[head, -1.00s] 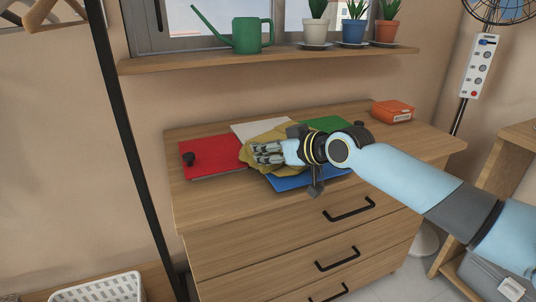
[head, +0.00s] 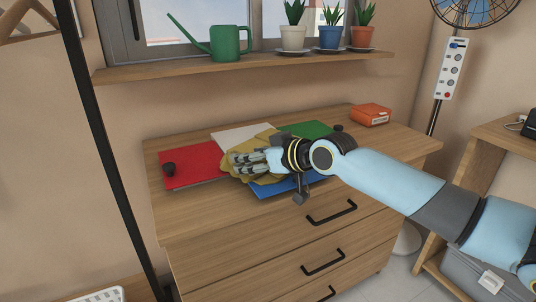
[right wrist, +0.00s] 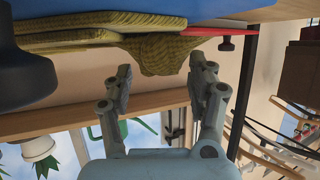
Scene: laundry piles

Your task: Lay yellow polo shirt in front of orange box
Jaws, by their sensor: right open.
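The yellow polo shirt (head: 262,138) is a mustard-coloured folded cloth on the dresser top, lying over the coloured mats. The orange box (head: 371,114) stands at the back right of the dresser. My right gripper (head: 237,161) is at the shirt's front left part, hiding some of it. In the right wrist view, which looks upside down, the open fingers (right wrist: 163,74) stand apart, with the hanging edge of the shirt (right wrist: 158,52) between or just beyond their tips. I cannot tell if they touch it. My left gripper is not in view.
A red mat (head: 195,163), a white one (head: 240,134), a green one (head: 306,129) and a blue one (head: 285,187) lie on the dresser (head: 160,205). Black knobs stand on the red mat and near the green one. Bare wood lies in front of the orange box.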

